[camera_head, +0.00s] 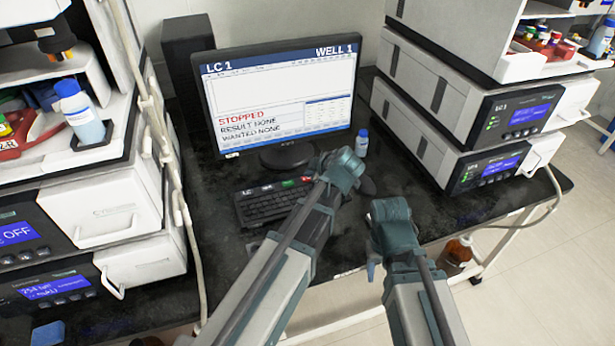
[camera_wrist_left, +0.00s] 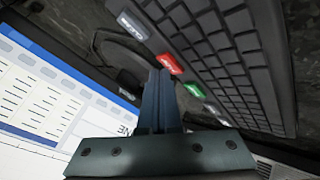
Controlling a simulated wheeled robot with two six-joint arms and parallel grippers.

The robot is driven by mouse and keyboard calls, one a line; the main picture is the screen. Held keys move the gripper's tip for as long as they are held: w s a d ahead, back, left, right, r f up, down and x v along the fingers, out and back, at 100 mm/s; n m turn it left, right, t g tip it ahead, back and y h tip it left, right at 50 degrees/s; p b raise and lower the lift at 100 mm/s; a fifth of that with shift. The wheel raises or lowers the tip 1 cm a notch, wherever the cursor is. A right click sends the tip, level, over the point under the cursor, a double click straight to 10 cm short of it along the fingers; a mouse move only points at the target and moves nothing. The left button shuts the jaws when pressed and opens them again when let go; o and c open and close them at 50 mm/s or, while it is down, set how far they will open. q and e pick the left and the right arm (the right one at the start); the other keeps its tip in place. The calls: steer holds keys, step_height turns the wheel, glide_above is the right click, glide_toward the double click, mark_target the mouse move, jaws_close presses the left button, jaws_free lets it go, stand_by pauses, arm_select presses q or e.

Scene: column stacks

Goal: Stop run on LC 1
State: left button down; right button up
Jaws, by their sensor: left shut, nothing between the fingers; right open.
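The monitor (camera_head: 282,95) reads LC 1, WELL 1, STOPPED, RESULT NONE and WANTED NONE. Part of its screen shows in the left wrist view (camera_wrist_left: 40,105). The black keyboard (camera_head: 270,204) lies in front of it, with a red key (camera_head: 306,179) and a green key (camera_head: 288,183) along its far edge. My left gripper (camera_head: 328,174) is shut and empty at the keyboard's right end. In the left wrist view its fingertips (camera_wrist_left: 160,74) appear beside the red key (camera_wrist_left: 168,61); I cannot tell whether they touch. My right gripper (camera_head: 372,240) is open and empty, right of the keyboard.
Instrument stacks stand left (camera_head: 95,210) and right (camera_head: 470,115) of the monitor; the upper right unit's display reads LC 1. A small white bottle (camera_head: 361,143) stands beside the monitor. A brown bottle (camera_head: 457,252) is below the bench.

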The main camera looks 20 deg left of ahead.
arm_select(q)
steer(key=shift+r+p, duration=0.3)
steer(key=shift+r, duration=0.2)
step_height(320, 180, up, 5)
steer(key=p, duration=0.5)
stand_by(0.7)
steer(key=s+d+m+g+h+p, duration=0.2)
steer(key=s+d+m, duration=0.4)
steer(key=s+m, duration=0.5)
steer(key=s+d+m+g+h+p, duration=0.3)
steer(key=s+d+m, duration=0.3)
steer(key=s+m, duration=0.5)
steer(key=shift+s+g+p, duration=0.75)
steer(key=shift+g, duration=0.05)
